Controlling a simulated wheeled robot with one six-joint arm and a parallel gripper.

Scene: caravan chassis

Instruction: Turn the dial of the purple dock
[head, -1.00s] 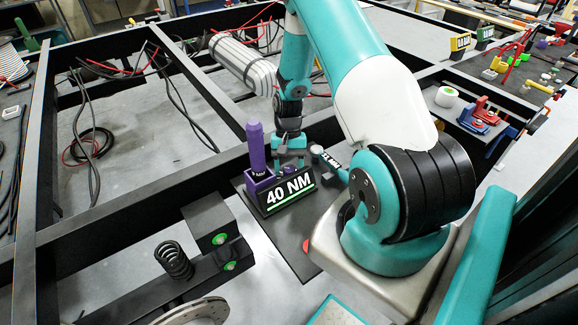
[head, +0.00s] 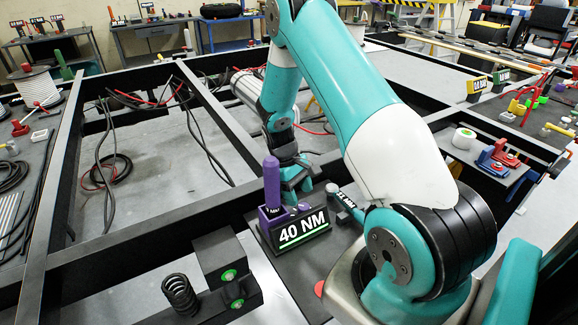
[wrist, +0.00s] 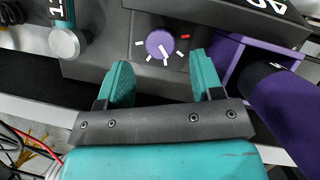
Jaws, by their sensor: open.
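The dock shows in the head view as a dark unit behind a "40 NM" plate (head: 303,230), with a purple holder and an upright purple handle (head: 271,185). In the wrist view its round purple dial (wrist: 160,44) has a white pointer line, with white ticks and one red tick around it. The purple holder (wrist: 232,50) and the handle (wrist: 285,105) are to the right. My gripper (wrist: 160,60) is open, its teal fingers either side of and just short of the dial, apart from it. In the head view my gripper (head: 297,177) is behind the plate, partly hidden.
A grey-teal tool with a "12 NM" plate (head: 345,200) stands right of the dock; its round grey end (wrist: 66,43) shows at the wrist view's upper left. Black chassis beams (head: 150,215) surround the area. A coil spring (head: 180,295) is at front left.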

